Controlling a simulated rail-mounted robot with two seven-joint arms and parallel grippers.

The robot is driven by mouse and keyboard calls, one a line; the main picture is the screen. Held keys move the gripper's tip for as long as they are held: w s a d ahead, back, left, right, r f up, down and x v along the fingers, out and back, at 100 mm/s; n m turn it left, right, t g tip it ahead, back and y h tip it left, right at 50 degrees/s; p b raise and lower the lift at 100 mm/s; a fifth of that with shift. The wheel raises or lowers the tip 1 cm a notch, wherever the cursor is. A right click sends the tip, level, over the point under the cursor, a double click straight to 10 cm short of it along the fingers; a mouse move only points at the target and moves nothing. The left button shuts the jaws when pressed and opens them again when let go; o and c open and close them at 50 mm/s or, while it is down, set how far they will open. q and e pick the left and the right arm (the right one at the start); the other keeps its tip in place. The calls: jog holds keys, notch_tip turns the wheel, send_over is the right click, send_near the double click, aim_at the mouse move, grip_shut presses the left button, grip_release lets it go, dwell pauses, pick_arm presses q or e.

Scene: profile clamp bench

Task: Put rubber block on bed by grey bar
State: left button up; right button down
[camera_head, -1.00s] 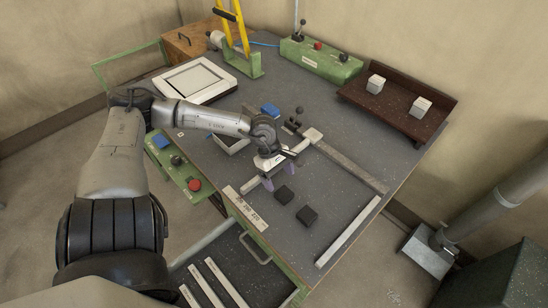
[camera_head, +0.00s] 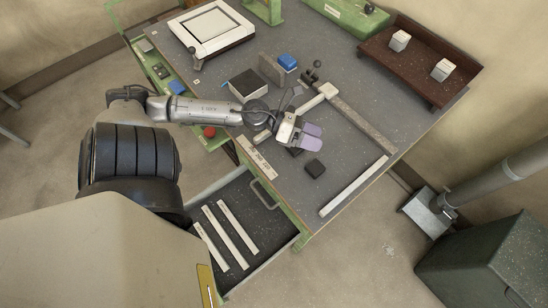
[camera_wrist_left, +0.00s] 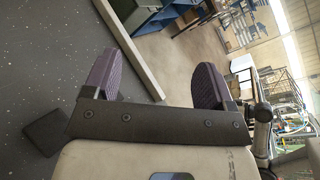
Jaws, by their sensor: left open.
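Two black rubber blocks lie on the dark speckled bench top. One block (camera_head: 315,168) is in full view, just below my left gripper. The other (camera_head: 296,152) is mostly hidden under the gripper. The wrist view shows one black block (camera_wrist_left: 45,125) to the left of the fingers. The bed's limits are unclear. My right gripper is out of view.
A pale bar (camera_head: 353,186) lies along the bench's right edge. A brown rack (camera_head: 420,62) stands at the back right. An open drawer (camera_head: 262,240) holds several white strips.

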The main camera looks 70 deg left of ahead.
pick_arm(q)
jog(key=s+d+f+n+g+y, duration=0.1)
jog(key=s+f+n+y, duration=0.2)
jog(key=n, duration=0.7)
jog(key=s+d+f+n+g+y, duration=0.2)
jog(key=f+n+y, duration=0.2)
jog(key=n, duration=0.6)
jog(key=s+d+f+n+g+y, duration=0.1)
jog(key=s+f+n+y, duration=0.2)
jog(key=n, duration=0.7)
jog(key=shift+s+d+f+g+y, duration=0.15)
jog(key=shift+f+y, duration=0.2)
jog(key=shift+y, duration=0.25)
jog(key=shift+s+d+f+g+y, duration=0.15)
jog(key=shift+f+y, duration=0.15)
jog(key=shift+y, duration=0.3)
jog(key=s+d+f+n+g+h, duration=0.2)
jog(key=s+d+g, duration=0.3)
jog(key=d, duration=0.4)
jog(key=shift+s+n+h, duration=0.7)
jog(key=shift+s+n, duration=0.1)
jog(key=shift+n, duration=0.1)
jog(key=shift+c, duration=0.2)
